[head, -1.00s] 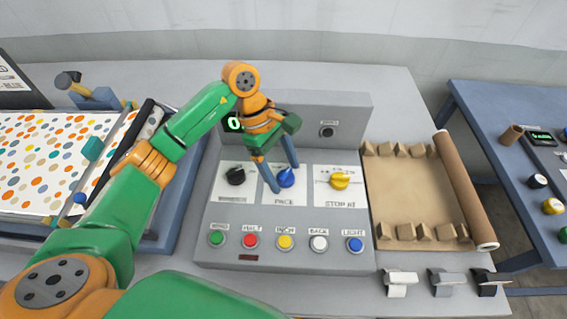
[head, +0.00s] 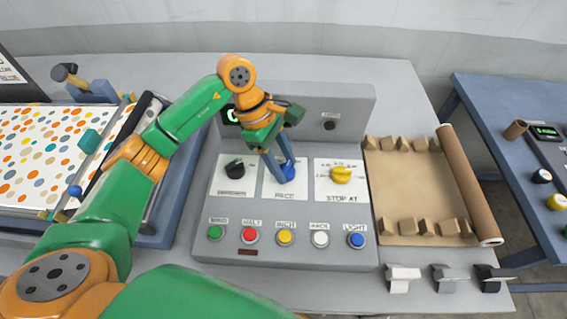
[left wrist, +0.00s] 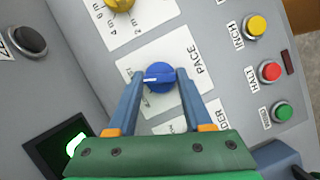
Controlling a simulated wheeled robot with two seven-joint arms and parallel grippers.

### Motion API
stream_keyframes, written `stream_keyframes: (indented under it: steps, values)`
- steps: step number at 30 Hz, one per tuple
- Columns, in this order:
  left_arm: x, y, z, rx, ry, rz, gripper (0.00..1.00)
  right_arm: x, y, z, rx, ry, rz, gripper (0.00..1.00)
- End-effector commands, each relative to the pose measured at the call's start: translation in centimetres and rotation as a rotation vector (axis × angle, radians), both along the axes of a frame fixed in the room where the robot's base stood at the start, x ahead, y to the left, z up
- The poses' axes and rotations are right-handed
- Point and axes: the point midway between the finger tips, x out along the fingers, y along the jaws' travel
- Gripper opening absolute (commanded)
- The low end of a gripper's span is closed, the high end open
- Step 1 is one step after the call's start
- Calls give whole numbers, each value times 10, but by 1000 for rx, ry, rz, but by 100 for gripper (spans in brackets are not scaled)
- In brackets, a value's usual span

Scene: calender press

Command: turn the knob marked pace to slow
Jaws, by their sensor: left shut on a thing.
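The blue knob marked pace (head: 288,173) sits in the middle of the grey control panel (head: 207,240), on a white label plate. In the left wrist view the knob (left wrist: 160,79) shows a white pointer line, and the word PACE reads beside it. My left gripper (head: 281,176) is shut on the knob, one finger on each side; the fingers also show in the left wrist view (left wrist: 158,90). The setting marks around the knob are too hidden or small to read. My right gripper is not in view.
A black knob (head: 235,170) is to the left and a yellow stop-at knob (head: 341,174) to the right. A row of coloured buttons (head: 285,237) runs along the front of the panel. A green-lit display (left wrist: 72,145) stands behind the gripper.

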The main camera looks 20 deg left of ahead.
Motion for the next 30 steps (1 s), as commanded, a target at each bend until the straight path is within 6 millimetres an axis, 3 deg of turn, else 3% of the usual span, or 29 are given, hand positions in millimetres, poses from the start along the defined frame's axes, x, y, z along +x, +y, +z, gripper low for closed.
stream_keyframes:
  steps: [15, 30]
  values:
    - [-3, 0, -4, -1, -5, 468, 0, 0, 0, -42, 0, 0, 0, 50]
    - [-4, -2, -1, 0, -4, 821, 0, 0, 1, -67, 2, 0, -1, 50]
